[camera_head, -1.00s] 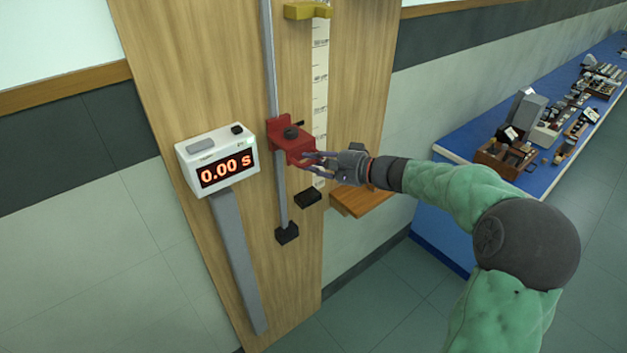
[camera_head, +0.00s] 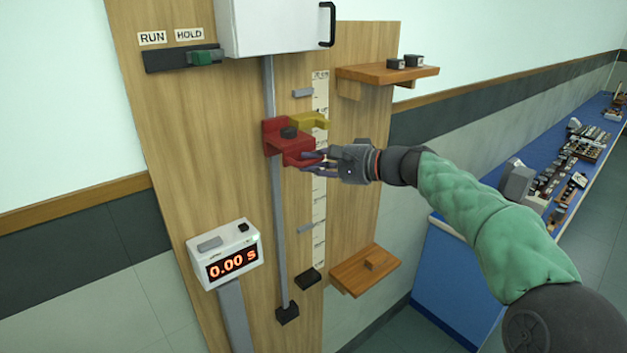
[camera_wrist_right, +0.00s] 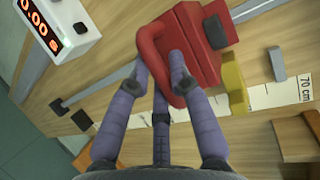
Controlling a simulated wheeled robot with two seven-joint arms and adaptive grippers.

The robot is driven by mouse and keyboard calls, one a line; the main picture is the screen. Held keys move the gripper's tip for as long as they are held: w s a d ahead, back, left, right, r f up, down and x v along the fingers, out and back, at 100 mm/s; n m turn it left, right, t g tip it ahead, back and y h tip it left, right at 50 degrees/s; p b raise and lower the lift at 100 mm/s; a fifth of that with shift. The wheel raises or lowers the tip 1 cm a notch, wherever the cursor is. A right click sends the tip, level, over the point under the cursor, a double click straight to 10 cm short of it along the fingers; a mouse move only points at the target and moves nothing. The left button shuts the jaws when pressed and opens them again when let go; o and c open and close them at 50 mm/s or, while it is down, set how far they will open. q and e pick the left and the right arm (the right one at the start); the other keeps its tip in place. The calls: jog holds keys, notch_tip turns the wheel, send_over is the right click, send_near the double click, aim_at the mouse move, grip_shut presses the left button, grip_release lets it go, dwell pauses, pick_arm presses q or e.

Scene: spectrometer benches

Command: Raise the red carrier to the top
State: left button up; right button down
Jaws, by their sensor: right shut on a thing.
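The red carrier (camera_head: 281,146) sits on the vertical grey rail (camera_head: 269,93), around the middle of the wooden board, with a dark knob on it. My right gripper (camera_head: 315,162) is shut on its red projecting handle. In the right wrist view, the purple-grey fingers of the gripper (camera_wrist_right: 158,80) close around the red loop of the carrier (camera_wrist_right: 192,38). A yellow bracket (camera_head: 312,120) is right beside the carrier, close to the scale (camera_head: 320,182). Above, the rail runs up to a white box (camera_head: 275,27). My left gripper is out of view.
The timer (camera_head: 226,257) reads 0.00 s. A green slider (camera_head: 204,57) sits under the HOLD label. An upper shelf (camera_head: 372,74) bears dark blocks; a lower shelf (camera_head: 352,279) is at right. Small grey pegs (camera_head: 302,93) stick out by the scale. A blue bench (camera_head: 450,270) stands at right.

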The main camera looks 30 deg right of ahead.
notch_tip(320, 180, up, 11)
jog(key=p, duration=0.4)
jog(key=shift+f+p, duration=0.2)
jog(key=shift+p, duration=0.15)
jog(key=shift+r, duration=0.25)
jog(key=shift+r, duration=0.15)
jog(key=c, duration=1.2)
grip_release()
jog(key=shift+d, duration=0.1)
jog(key=shift+o, duration=0.5)
jog(key=shift+d, duration=0.1)
jog(key=shift+a, duration=0.25)
jog(key=shift+f, duration=0.2)
